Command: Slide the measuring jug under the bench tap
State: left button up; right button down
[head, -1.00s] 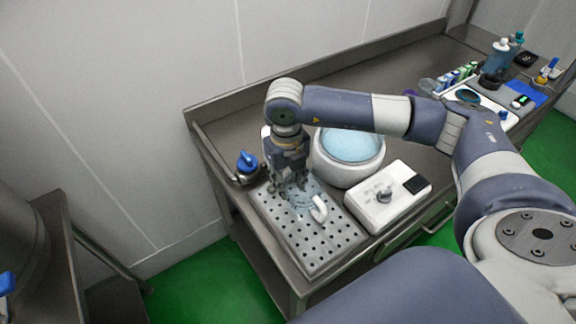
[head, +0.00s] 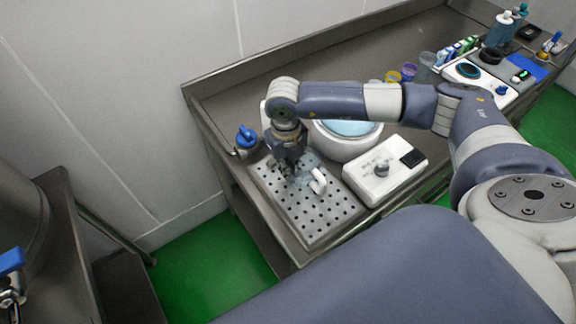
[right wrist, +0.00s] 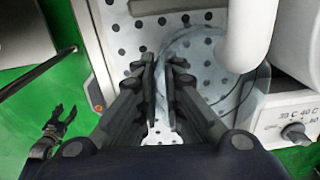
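The clear measuring jug (head: 301,181) stands on the perforated drip plate (head: 328,214) and is faint in both views; its round outline (right wrist: 200,72) shows in the right wrist view. The white bench tap spout (head: 319,182) comes down beside my right gripper and overlaps the jug's outline in the right wrist view (right wrist: 250,35). My right gripper (head: 291,172) points down at the jug's left side. My left gripper (right wrist: 58,122) hangs open and empty over the green floor.
A white bath with blue water (head: 345,143) and a white control box with a dial (head: 385,172) stand right of the plate. A blue-topped fitting (head: 246,137) is at its left. Small cups and bottles stand further right. The plate's front part is clear.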

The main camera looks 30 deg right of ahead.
pick_arm(q)
jog(key=shift+w, duration=0.1)
pick_arm(e)
jog(key=shift+w+d+b, duration=0.2)
jog(key=shift+w+b, duration=0.2)
jog(key=shift+w, duration=0.2)
jog(key=shift+a, duration=0.2)
pick_arm(q)
jog(key=shift+w+a+f, duration=0.2)
jog(key=shift+a+f, duration=0.2)
pick_arm(e)
jog(key=c, duration=1.7)
grip_release()
jog(key=shift+w+d, duration=0.1)
jog(key=shift+o, duration=0.2)
pick_arm(q)
jog(key=shift+s, duration=0.1)
pick_arm(e)
jog(key=shift+r, duration=0.2)
notch_tip(320, 180, up, 12)
jog(key=shift+a+f, duration=0.15)
jog(key=shift+a, duration=0.05)
